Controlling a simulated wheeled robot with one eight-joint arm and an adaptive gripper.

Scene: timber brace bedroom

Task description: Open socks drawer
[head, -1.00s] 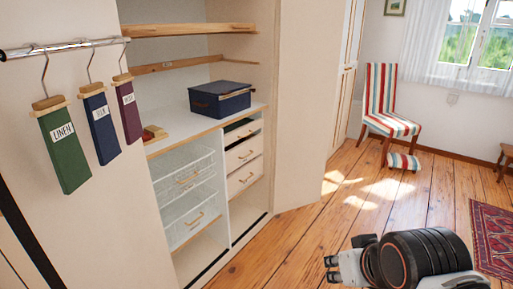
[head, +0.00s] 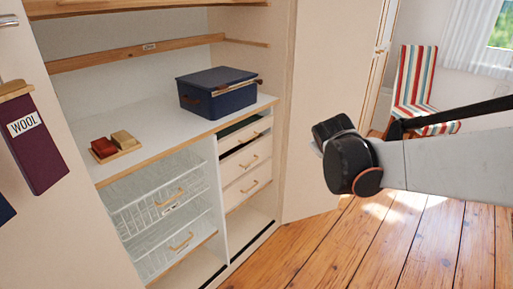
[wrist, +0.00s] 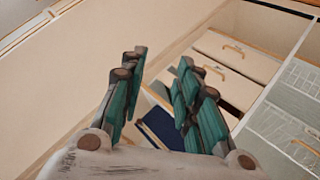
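A stack of small cream drawers with wooden handles stands in the wardrobe below the shelf, right of the wire baskets. In the head view I see a top drawer (head: 246,138) with a dark gap around it, a middle drawer (head: 250,162) and a bottom drawer (head: 250,190). I cannot read a label showing which holds socks. Two drawer fronts (wrist: 245,57) with handles also show at the upper right of the wrist view. My gripper (wrist: 161,68) is open, its teal-padded fingers apart, with no drawer handle between them. In the head view its fingers are hidden behind my wrist.
Wire baskets (head: 155,205) hang left of the drawers. A navy box (head: 217,93) and small blocks (head: 117,146) sit on the shelf (head: 165,135). An open door panel (head: 320,110) stands right of the drawers. A striped chair (head: 415,85) is behind my arm. Wooden floor is clear.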

